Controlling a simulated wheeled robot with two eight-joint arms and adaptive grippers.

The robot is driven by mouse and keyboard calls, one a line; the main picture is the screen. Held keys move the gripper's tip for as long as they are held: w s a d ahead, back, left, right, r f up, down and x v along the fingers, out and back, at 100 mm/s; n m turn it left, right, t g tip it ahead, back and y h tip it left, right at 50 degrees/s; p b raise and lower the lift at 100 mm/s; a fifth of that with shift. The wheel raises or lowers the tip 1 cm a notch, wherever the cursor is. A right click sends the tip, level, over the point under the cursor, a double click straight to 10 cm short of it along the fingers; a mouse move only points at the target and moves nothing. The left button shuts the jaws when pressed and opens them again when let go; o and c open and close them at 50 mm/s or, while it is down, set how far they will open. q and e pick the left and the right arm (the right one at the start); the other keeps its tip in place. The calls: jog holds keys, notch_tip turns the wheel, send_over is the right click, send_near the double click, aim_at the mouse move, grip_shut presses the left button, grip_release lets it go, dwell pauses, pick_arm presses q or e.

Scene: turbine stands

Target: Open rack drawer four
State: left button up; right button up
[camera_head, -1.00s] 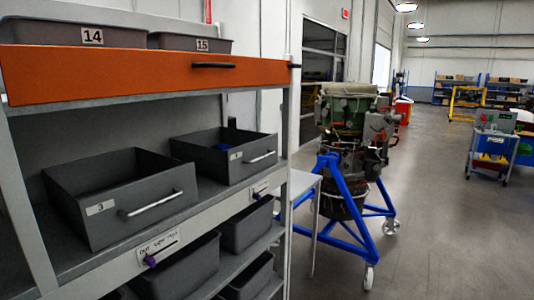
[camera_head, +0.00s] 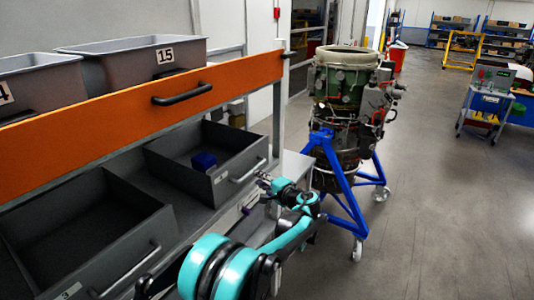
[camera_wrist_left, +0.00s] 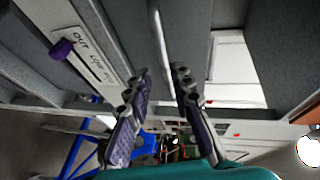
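The right-hand grey drawer (camera_head: 224,176) sits on the rack shelf under the orange drawer, beside the drawer labelled 3. Its label is too small to read now. In the left wrist view my left gripper (camera_wrist_left: 160,77) is open and empty, with the bar handle (camera_wrist_left: 160,45) ahead, lined up with the gap between the fingers. My right gripper is out of view.
An orange drawer (camera_head: 130,108) with a dark handle runs above, carrying grey bins, one marked 15 (camera_head: 160,72). The drawer labelled 3 (camera_head: 90,240) is at left. A turbine on a blue stand (camera_head: 345,190) stands right of the rack.

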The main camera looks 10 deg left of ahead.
aim_at(254, 171)
pick_arm(q)
jog(key=x, duration=0.5)
jog(key=w+x, duration=0.1)
jog(key=x, duration=0.1)
jog(key=shift+w+d+r+p, duration=0.15)
jog(key=shift+w+r+p, duration=0.1)
jog(key=shift+r+p, duration=0.1)
grip_shut()
